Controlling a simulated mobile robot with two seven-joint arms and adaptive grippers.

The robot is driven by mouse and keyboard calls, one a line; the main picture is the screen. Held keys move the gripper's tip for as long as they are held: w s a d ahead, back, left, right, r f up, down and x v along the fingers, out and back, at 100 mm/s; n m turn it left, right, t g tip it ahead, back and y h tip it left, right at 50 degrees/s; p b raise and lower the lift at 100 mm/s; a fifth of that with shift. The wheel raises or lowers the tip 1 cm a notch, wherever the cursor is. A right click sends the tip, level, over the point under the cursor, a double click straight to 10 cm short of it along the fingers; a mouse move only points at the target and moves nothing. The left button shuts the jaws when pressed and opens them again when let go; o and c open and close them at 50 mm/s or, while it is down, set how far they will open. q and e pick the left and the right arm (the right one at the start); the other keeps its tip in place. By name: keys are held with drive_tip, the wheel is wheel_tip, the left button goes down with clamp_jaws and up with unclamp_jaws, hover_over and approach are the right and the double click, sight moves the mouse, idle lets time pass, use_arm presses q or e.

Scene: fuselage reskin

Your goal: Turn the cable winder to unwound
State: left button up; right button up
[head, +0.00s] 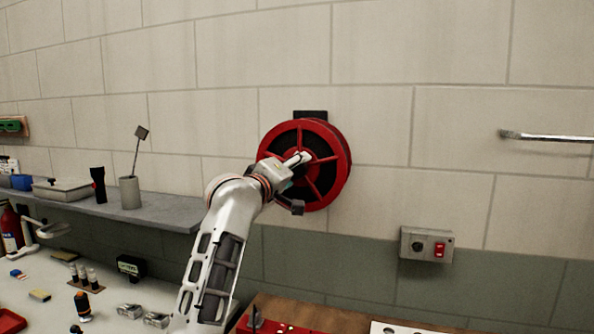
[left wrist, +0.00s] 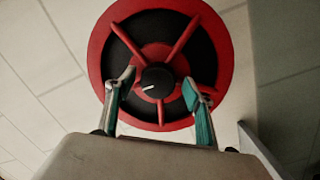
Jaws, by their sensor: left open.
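The cable winder (head: 334,152) is a red reel with spokes and a dark inside, mounted on the wall in the middle of the head view. In the left wrist view the winder (left wrist: 222,48) fills the upper middle, with a black round knob (left wrist: 157,80) with a white mark at its hub. My left gripper (head: 300,157) is in front of the winder and partly hides it. In the left wrist view my left gripper (left wrist: 160,88) is open, with one finger on each side of the knob. I cannot tell whether the fingers touch it. My right gripper is not in view.
A grey shelf (head: 155,211) with a cup and a black torch is on the left wall. A switch box (head: 427,245) with a red switch is on the wall at lower right. A bench (head: 40,290) with small items lies below left. A metal rod (head: 545,136) is at right.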

use_arm(q)
drive_tip(key=shift+s+r, duration=0.15)
drive_tip(key=shift+s, duration=0.05)
drive_tip(key=shift+c, duration=0.7)
drive_tip(key=c, duration=0.9)
drive_tip(key=shift+a, duration=0.1)
drive_tip(key=shift+c, duration=0.2)
